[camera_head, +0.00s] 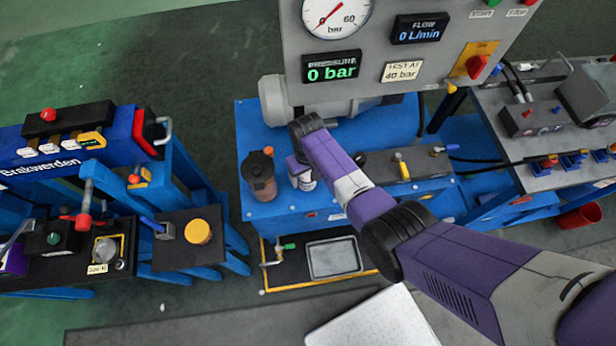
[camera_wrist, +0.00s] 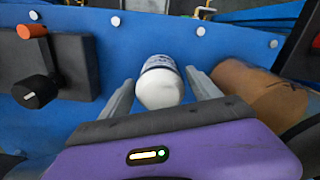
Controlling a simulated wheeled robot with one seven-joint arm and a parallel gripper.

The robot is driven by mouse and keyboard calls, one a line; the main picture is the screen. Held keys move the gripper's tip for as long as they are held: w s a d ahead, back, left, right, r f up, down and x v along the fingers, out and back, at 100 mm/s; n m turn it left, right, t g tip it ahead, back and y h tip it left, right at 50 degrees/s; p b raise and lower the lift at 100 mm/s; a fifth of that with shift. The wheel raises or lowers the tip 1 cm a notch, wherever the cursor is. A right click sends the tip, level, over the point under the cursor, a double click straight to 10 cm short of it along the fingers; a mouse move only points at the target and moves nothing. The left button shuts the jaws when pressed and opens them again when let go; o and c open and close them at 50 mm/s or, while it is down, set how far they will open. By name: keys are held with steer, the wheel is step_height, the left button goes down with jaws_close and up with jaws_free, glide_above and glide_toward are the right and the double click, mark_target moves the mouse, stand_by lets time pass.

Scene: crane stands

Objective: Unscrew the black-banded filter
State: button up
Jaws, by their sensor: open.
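A white filter (camera_wrist: 160,88) with a rounded end and dark markings around its far part sits between the two fingers of my gripper (camera_wrist: 158,80) in the wrist view. The fingers are open, one on each side, with a small gap showing at each. In the head view the white filter (camera_head: 307,184) is on the blue unit below the gauge panel, partly hidden by my gripper (camera_head: 298,168). A brown cylinder with a black top (camera_head: 260,174) stands just left of it. The brown cylinder (camera_wrist: 258,92) also shows beside the right finger in the wrist view.
The gauge panel (camera_head: 405,50) overhangs the blue unit (camera_head: 255,125) and reads 0 bar. A grey tray (camera_head: 334,258) lies on the floor below. A black block with a knob (camera_wrist: 70,65) is left of the fingers. A blue Brakwerden stand (camera_head: 60,165) is at left.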

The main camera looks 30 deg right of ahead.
steer(key=m, duration=0.5)
steer(key=m, duration=0.4)
steer(key=shift+m, duration=0.4)
jaws_close()
steer(key=shift+r, duration=0.1)
stand_by(0.4)
steer(key=n, duration=0.3)
steer(key=shift+n, duration=1.1)
